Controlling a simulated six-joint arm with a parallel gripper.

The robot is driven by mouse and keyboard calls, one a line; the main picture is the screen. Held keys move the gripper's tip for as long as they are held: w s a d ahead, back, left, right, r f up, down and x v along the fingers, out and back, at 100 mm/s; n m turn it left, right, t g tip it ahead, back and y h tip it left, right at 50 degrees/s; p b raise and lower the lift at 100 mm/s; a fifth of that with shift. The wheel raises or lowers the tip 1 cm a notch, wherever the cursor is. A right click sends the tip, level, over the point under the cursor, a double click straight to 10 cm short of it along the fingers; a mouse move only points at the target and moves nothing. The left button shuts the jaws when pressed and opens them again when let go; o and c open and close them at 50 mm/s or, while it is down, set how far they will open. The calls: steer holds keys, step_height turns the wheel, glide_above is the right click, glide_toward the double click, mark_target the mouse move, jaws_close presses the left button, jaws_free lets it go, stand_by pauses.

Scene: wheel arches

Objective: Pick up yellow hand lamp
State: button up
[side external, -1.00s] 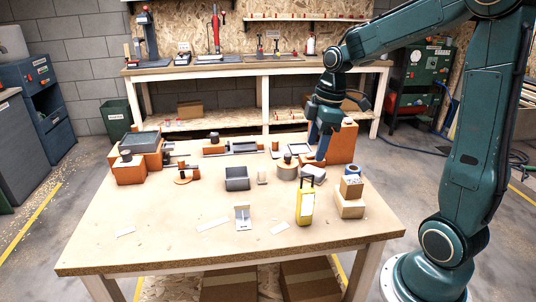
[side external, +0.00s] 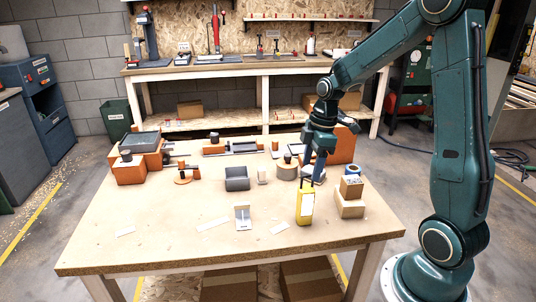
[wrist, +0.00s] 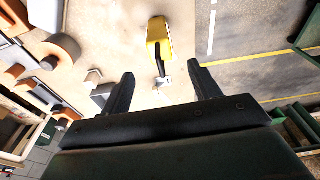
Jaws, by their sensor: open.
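The yellow hand lamp (side external: 305,207) stands upright on the wooden table, right of centre, with a dark handle on top. In the wrist view the lamp (wrist: 158,32) lies ahead of my fingers at upper centre, its dark handle pointing towards the gap between them. My gripper (side external: 318,180) is above the table, behind and slightly right of the lamp in the side view, apart from it. In the wrist view my gripper (wrist: 163,86) has its two fingers spread wide with nothing held between them. The fingertips are hard to make out in the side view.
Stacked cardboard boxes (side external: 350,200) stand just right of the lamp. A round tan block (side external: 287,171), a grey bin (side external: 237,179) and a small white bracket (side external: 243,217) are nearby. Orange blocks (side external: 130,171) fill the table's far left. The table's front (side external: 180,250) is mostly clear.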

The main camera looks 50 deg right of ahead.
mark_target(306, 187)
steer(key=shift+w+a+f, duration=0.1)
steer(key=shift+f, duration=0.65)
steer(key=shift+w+a+f, duration=0.1)
steer(key=shift+f, duration=0.6)
steer(key=shift+f, duration=0.15)
steer(key=shift+w+a+f, duration=0.1)
steer(key=shift+f, duration=1.15)
steer(key=shift+a+f, duration=0.1)
steer(key=shift+f, duration=1.1)
jaws_close()
